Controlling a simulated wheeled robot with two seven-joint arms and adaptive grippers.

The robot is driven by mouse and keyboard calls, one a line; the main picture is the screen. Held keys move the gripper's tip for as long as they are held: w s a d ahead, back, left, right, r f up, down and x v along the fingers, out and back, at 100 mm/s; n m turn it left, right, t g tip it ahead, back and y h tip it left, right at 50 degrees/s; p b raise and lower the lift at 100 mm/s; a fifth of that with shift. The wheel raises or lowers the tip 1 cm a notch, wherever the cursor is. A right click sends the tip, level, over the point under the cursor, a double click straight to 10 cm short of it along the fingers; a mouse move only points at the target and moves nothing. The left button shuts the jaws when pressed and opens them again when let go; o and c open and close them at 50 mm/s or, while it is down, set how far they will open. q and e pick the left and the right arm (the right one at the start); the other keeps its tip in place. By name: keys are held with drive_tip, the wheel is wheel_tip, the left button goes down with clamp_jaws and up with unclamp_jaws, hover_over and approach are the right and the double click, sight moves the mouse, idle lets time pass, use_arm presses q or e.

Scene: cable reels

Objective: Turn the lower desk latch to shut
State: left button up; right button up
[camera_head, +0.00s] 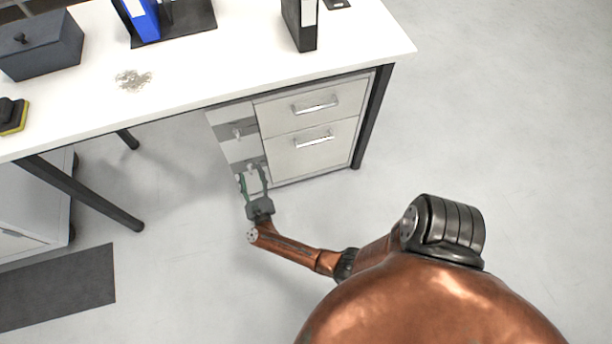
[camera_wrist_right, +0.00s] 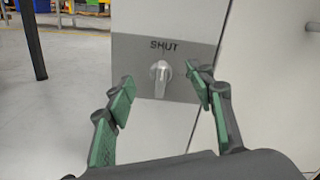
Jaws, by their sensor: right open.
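The lower desk latch (camera_wrist_right: 160,78) is a pale metal knob on a grey plate (camera_wrist_right: 135,50). The word SHUT is printed above it, and the knob's grip stands roughly vertical. In the head view the latch (camera_head: 251,167) is small, on the narrow panel left of the drawers. My right gripper (camera_head: 254,182) is in front of it. In the right wrist view my right gripper (camera_wrist_right: 162,92) is open, its green-padded fingers on either side of the knob with gaps visible. Whether the knob lies fully between the pads in depth I cannot tell. My left gripper is not in view.
An upper latch (camera_head: 237,132) is on the same panel. Two drawers with bar handles (camera_head: 314,139) are to the right. The white desktop (camera_head: 200,65) overhangs above, carrying binders and a dark box (camera_head: 42,45). The floor to the right is clear.

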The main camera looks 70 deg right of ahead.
drive_tip(key=m, duration=0.4)
drive_tip(key=s+a+n+t+y+p, duration=0.3)
drive_tip(key=s+a+n+y+p, duration=0.6)
drive_tip(key=n, duration=0.7)
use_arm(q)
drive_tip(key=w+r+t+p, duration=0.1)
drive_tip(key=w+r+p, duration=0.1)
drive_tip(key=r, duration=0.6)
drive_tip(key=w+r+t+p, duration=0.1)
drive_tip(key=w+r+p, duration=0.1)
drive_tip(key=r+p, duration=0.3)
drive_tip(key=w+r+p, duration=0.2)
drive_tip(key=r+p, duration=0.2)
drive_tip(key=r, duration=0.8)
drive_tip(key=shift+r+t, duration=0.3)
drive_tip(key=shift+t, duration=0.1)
use_arm(e)
drive_tip(key=s+a+f+n+g+y, duration=0.2)
drive_tip(key=s+f+n, duration=0.1)
drive_tip(key=s+n, duration=0.4)
drive_tip(key=s+a+f+n+g+y, duration=0.2)
drive_tip(key=s+n, duration=0.6)
drive_tip(key=s, duration=0.5)
drive_tip(key=shift+f, duration=0.8)
drive_tip(key=shift+a, duration=0.1)
